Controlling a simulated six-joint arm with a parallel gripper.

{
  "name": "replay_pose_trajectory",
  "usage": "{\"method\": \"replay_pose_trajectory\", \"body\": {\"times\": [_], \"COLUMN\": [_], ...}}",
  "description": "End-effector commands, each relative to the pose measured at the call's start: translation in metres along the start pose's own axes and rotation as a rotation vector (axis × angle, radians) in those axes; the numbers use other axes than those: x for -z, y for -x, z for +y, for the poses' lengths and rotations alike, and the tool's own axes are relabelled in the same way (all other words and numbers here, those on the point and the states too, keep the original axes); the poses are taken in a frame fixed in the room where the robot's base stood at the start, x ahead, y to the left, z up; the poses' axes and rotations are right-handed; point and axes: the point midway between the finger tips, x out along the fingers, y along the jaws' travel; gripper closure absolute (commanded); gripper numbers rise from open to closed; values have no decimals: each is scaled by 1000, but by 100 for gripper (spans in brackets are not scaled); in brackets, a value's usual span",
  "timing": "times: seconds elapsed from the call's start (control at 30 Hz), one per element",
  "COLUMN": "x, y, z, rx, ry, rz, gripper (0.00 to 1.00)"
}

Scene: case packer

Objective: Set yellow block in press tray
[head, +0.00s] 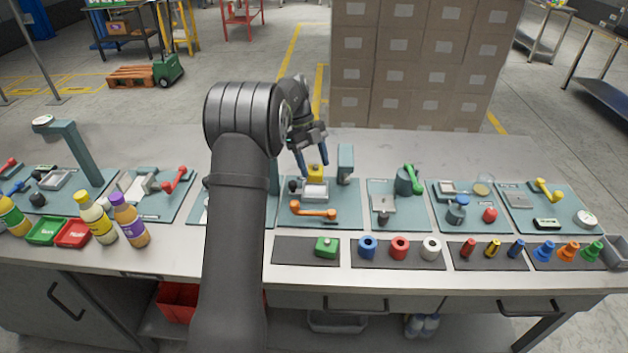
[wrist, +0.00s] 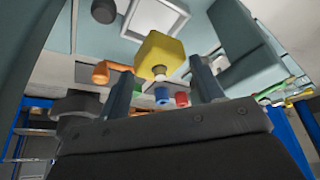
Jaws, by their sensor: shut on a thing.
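The yellow block (head: 315,172) is between the fingertips of my gripper (head: 313,163), just above the press tray (head: 315,193). In the wrist view the yellow block (wrist: 159,55) shows large between the two dark fingers of my gripper (wrist: 162,72), which is shut on it. The pale square press tray (wrist: 155,17) shows behind the block in that view. In the head view the block hides part of the tray's back edge. I cannot tell whether the block touches the tray.
An orange handle (head: 313,209) lies in front of the tray, and a grey-green post (head: 346,163) stands to its right. A green block (head: 327,247) sits on a dark mat in front. Other stations line both sides. The bench behind the stations is clear.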

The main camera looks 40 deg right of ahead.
Motion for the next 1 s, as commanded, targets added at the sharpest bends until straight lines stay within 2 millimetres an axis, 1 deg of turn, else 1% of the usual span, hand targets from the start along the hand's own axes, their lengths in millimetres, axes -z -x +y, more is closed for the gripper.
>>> {"method": "replay_pose_trajectory", "body": {"times": [0.17, 0.3, 0.4, 0.77, 0.8, 0.87, 0.9, 1.0], "x": [-7, -16, -21, -22, -23, -23, -23, -23], "y": [-17, -39, -51, -55, -55, -55, -55, -55], "z": [0, 1, 0, 0, 0, 0, 0, 0], "rx": [0, -2, 0, 1, 1, 1, 1, 1], "ry": [-1, 1, 1, 0, 0, 0, 0, 0], "rz": [0, 2, 0, -1, -1, -1, -1, -1], "gripper": [64, 64, 64, 64, 37, 26, 18, 18]}}
